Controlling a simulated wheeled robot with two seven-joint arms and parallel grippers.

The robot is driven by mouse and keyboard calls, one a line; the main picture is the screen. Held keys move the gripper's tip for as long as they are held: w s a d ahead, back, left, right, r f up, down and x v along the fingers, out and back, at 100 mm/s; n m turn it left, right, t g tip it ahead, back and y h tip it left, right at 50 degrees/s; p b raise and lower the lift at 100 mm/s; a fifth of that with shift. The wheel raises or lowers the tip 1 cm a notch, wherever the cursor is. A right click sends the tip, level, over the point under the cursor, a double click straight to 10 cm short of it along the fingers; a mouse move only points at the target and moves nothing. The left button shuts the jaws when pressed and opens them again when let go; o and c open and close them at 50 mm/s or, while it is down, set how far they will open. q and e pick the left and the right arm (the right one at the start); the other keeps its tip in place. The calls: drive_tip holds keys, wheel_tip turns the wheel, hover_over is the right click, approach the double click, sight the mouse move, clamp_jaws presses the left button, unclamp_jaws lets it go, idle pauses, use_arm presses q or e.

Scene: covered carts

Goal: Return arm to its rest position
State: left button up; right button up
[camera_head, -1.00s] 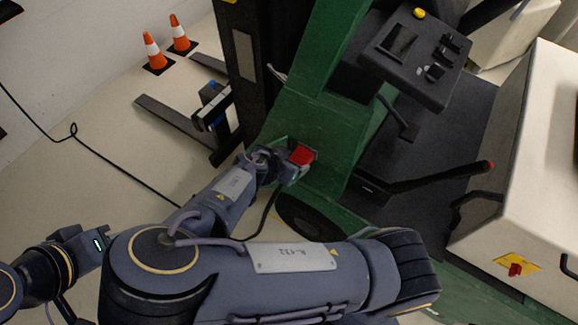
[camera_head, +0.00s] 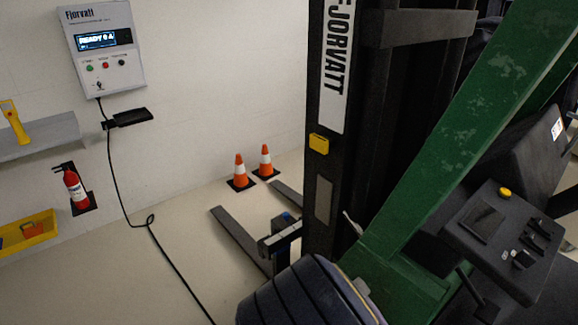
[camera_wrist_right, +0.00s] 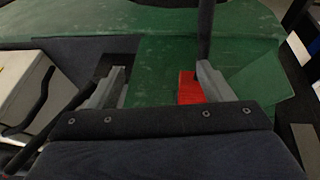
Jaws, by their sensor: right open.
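My right gripper (camera_wrist_right: 160,82) shows in the right wrist view with its two grey fingers spread apart. A red plug (camera_wrist_right: 188,88) is against the green truck body (camera_wrist_right: 158,62), just inside the right-hand finger, which partly covers it. I cannot tell whether that finger touches it. A black cable (camera_wrist_right: 205,30) runs up from beside the plug. In the head view, a dark rounded link of my arm (camera_head: 300,300) fills the bottom middle. Neither gripper shows there, and the plug is out of that view.
The green and black forklift (camera_head: 440,150) stands on the right, its forks (camera_head: 240,238) low over the floor. A charger box (camera_head: 103,45) reading READY hangs on the wall, its cable (camera_head: 125,200) trailing down. Two cones (camera_head: 239,172) stand behind. A shelf (camera_head: 40,138) is at left.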

drive_tip(key=s+d+r+n+t+y, duration=0.1)
drive_tip(key=s+d+r+n+y, duration=0.1)
drive_tip(key=s+r, duration=0.2)
drive_tip(key=s+d+r+n+t+y, duration=0.1)
drive_tip(key=s+d+r+n+y, duration=0.1)
drive_tip(key=r, duration=0.7)
drive_tip(key=s+d+r+n+t+y, duration=0.2)
drive_tip(key=s+r+n+y, duration=0.2)
drive_tip(key=r, duration=0.3)
drive_tip(key=shift+s+r, duration=0.35)
drive_tip(key=shift+s, duration=0.45)
drive_tip(key=shift+d, duration=0.1)
